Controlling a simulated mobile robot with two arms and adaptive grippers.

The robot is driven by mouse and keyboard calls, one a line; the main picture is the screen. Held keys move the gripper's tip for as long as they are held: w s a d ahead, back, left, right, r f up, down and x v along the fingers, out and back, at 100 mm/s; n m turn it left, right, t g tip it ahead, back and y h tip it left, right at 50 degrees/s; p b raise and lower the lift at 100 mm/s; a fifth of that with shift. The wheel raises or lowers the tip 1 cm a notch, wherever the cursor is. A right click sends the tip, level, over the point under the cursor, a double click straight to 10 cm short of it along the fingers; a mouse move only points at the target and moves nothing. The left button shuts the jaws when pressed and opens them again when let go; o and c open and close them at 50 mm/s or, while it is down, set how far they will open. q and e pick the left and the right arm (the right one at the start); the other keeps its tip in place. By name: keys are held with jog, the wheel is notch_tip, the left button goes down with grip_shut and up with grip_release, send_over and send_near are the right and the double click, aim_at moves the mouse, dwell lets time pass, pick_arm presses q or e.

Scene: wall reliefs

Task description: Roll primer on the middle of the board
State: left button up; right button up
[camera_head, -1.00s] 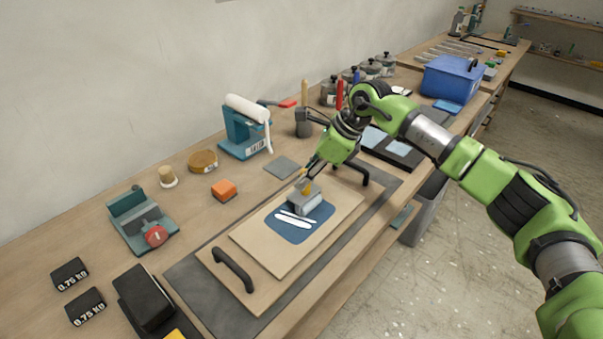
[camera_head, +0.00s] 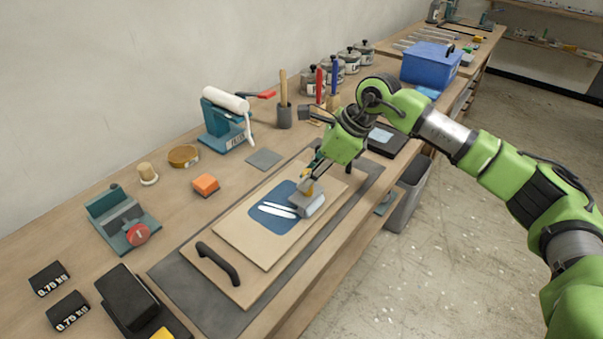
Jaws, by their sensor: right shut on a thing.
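The pale wooden board (camera_head: 262,250) lies on a larger wooden base with dark handles on a dark mat. A dark blue patch (camera_head: 292,223) with white strips (camera_head: 278,209) covers its middle. My right gripper (camera_head: 313,172) is shut on a tool (camera_head: 310,206) with a grey, roller-like head and a yellowish part on top. The head sits at the right edge of the blue patch, seemingly touching the surface; exact contact cannot be told. The fingertips are small and partly hidden by the tool. My left gripper is out of view.
A teal stand (camera_head: 222,133) with a white roll stands behind the board. A teal device (camera_head: 123,220) and black weights (camera_head: 67,311) are at left. A blue bin (camera_head: 430,64) is farther back.

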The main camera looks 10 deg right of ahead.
jog(key=shift+s+d, duration=0.35)
jog(key=shift+s, duration=0.1)
jog(key=shift+w+a+f+b, duration=0.1)
jog(key=shift+w+a+b, duration=0.1)
jog(key=shift+w+a, duration=0.45)
jog(key=shift+w+a+b, duration=0.15)
jog(key=shift+w+a, duration=0.3)
jog(key=shift+w, duration=0.3)
jog(key=w+a, duration=0.4)
jog(key=w, duration=0.2)
jog(key=shift+a, duration=0.3)
jog(key=shift+w+a+b, duration=0.35)
jog(key=shift+w+a, duration=0.7)
jog(key=shift+w, duration=0.25)
notch_tip(320, 180, up, 5)
jog(key=p, duration=0.3)
